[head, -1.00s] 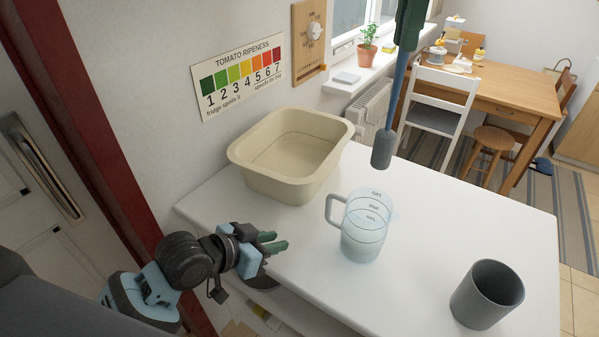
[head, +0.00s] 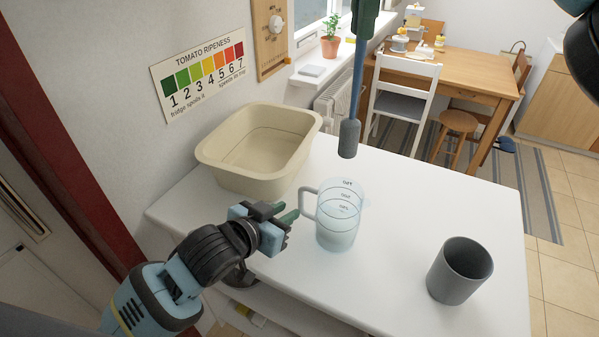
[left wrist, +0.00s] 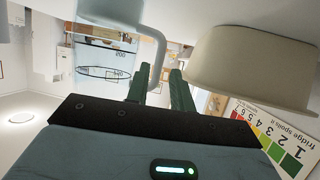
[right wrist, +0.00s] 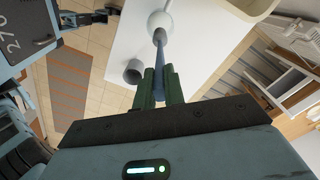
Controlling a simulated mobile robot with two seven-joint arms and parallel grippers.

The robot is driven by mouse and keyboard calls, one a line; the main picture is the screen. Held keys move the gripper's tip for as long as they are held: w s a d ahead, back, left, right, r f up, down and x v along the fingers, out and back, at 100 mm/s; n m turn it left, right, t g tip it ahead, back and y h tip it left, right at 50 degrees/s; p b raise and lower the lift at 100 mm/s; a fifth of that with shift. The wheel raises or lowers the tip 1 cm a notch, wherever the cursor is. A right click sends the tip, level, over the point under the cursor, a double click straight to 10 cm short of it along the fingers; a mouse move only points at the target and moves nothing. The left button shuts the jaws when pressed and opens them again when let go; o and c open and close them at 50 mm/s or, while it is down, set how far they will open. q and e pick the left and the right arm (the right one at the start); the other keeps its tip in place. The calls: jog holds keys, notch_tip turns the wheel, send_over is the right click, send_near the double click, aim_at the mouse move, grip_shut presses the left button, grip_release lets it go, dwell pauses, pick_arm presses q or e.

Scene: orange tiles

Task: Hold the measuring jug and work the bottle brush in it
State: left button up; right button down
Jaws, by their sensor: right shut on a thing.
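The clear measuring jug (head: 340,222) stands upright on the white counter, its handle (head: 307,203) towards the left. My left gripper (head: 290,214) is open beside the handle; in the left wrist view the handle (left wrist: 158,60) shows between and just beyond the fingertips (left wrist: 157,85), and I see no grip on it. My right gripper (head: 366,18) is shut on the bottle brush (head: 356,92). The brush hangs nearly upright, its grey head (head: 349,138) above the jug's rim and apart from it. In the right wrist view the brush head (right wrist: 159,36) overlaps the jug (right wrist: 158,18).
A beige basin (head: 218,166) stands behind left of the jug, near the wall. A grey cup (head: 458,272) stands at the front right of the counter (head: 400,200). The counter between jug and cup is clear. A wooden table and a white chair (head: 403,90) stand beyond.

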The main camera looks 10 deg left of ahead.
aim_at(299, 204)
pick_arm(q)
jog(key=x, duration=0.9)
grip_shut()
dwell(2.0)
jog(key=shift+a, duration=0.1)
pick_arm(e)
jog(key=shift+d+f, duration=0.1)
jog(key=shift+f, duration=0.05)
jog(key=shift+s+d+f, duration=0.2)
jog(key=shift+d+f, duration=0.05)
jog(key=shift+f, duration=0.1)
jog(key=shift+t+y, duration=0.8)
jog(key=shift+t, duration=0.1)
jog(key=shift+s+d+f, duration=0.35)
jog(key=shift+s+d, duration=0.15)
jog(key=shift+s, duration=0.15)
jog(key=shift+s+d+f, duration=0.3)
jog(key=shift+s+d, duration=0.15)
jog(key=shift+s, duration=0.15)
jog(key=shift+s+d+f, duration=0.35)
jog(key=shift+s+d, duration=0.15)
jog(key=shift+s, duration=0.15)
